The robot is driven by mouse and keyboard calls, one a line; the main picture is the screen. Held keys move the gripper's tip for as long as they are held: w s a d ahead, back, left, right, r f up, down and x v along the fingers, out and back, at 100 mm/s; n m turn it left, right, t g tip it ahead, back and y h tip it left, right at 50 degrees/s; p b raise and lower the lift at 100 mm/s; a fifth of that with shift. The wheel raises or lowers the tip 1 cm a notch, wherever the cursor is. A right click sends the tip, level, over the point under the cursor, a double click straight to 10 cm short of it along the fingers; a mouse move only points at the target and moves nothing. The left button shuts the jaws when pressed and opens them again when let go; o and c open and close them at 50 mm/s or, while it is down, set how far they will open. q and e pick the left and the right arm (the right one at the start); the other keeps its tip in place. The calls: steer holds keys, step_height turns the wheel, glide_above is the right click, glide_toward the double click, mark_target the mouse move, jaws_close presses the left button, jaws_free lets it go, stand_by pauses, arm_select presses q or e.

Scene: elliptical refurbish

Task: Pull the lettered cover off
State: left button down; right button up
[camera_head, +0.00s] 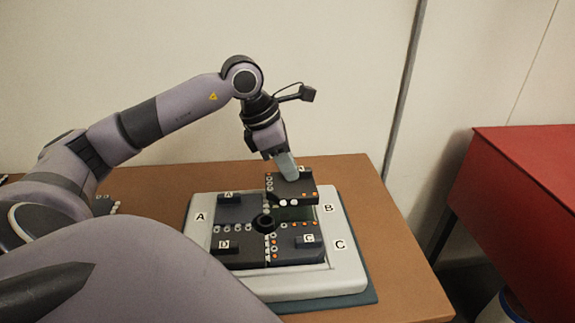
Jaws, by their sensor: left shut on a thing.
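My left gripper (286,166) comes down from above and is shut on a dark square cover (291,187). The cover appears raised above the far-right quarter of the board, with a greenish surface (296,213) showing under it. The letter on its handle is too small and partly hidden to read. The light grey frame (347,262) carries the letters A, B and C. Dark covers with lettered handles sit flat in it: the A cover (240,209), the D cover (238,255) and the C cover (295,248). A black round knob (264,222) stands at the centre. My right gripper is not in view.
The frame rests on a blue-grey mat (374,294) on a brown table (395,250). The table is clear right of the frame. A red cabinet or table (520,170) stands at the right, beyond a gap. A wall is behind. My own arm links cover the lower left.

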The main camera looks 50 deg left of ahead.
arm_select(q)
steer(key=shift+r+p, duration=0.5)
steer(key=shift+r, duration=0.4)
step_height(320, 180, up, 10)
steer(key=p, duration=0.7)
